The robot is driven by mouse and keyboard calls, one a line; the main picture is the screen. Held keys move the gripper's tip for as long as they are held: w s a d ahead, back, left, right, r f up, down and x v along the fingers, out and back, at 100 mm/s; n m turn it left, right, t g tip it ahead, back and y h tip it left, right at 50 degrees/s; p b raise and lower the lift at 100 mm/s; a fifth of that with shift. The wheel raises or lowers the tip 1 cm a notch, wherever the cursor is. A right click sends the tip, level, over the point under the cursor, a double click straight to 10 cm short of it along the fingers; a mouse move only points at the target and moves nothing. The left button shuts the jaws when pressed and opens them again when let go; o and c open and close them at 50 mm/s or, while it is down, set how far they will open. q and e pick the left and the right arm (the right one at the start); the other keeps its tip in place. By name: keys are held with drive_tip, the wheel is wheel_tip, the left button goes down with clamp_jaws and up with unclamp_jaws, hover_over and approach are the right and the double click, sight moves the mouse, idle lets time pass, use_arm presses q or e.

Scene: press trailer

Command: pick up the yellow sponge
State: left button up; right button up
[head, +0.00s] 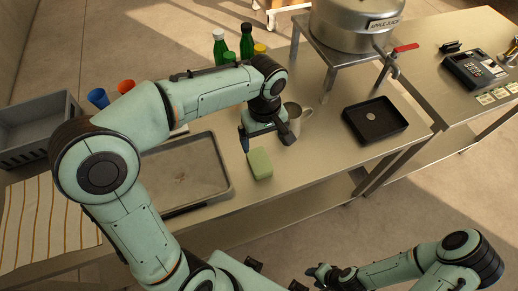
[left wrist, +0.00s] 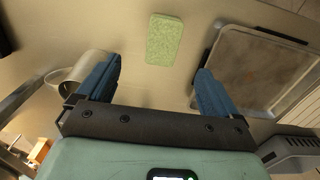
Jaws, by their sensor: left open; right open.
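A pale green, block-shaped sponge (head: 260,164) lies flat on the steel table; no clearly yellow sponge shows. It also shows in the left wrist view (left wrist: 165,38), ahead of the fingertips and between their lines. My left gripper (head: 266,138) is open and empty above the table, just behind the sponge in the head view. Its two blue fingers stand wide apart in the left wrist view (left wrist: 158,68). My right gripper (head: 320,273) is at the bottom of the head view, away from the table top, open with nothing visible in it.
A beige mug (head: 295,118) stands close beside the left gripper. A shallow metal tray (head: 230,188) lies left of the sponge, and a black tray (head: 402,138) lies to the right. A large metal pot (head: 345,28) stands on a raised stand behind. Green bottles (head: 247,42) stand at the back.

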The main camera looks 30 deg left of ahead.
use_arm(q)
hover_over(261, 164)
drive_tip(key=f, duration=0.7)
drive_tip(key=shift+w+d+f+b, duration=0.1)
drive_tip(key=shift+d+f+b, duration=0.1)
drive_tip(key=shift+f+b, duration=0.2)
drive_tip(key=shift+a+f, duration=0.15)
drive_tip(key=shift+f, duration=2.6)
use_arm(e)
drive_tip(key=shift+s+d+f, duration=0.1)
drive_tip(key=shift+s+f, duration=0.5)
use_arm(q)
drive_tip(key=c, duration=1.1)
drive_tip(key=shift+r, duration=0.1)
wheel_tip(261, 164, up, 20)
drive_tip(key=p, duration=0.2)
use_arm(e)
drive_tip(key=w+r, duration=0.2)
drive_tip(key=r, duration=0.1)
drive_tip(key=shift+w, duration=0.25)
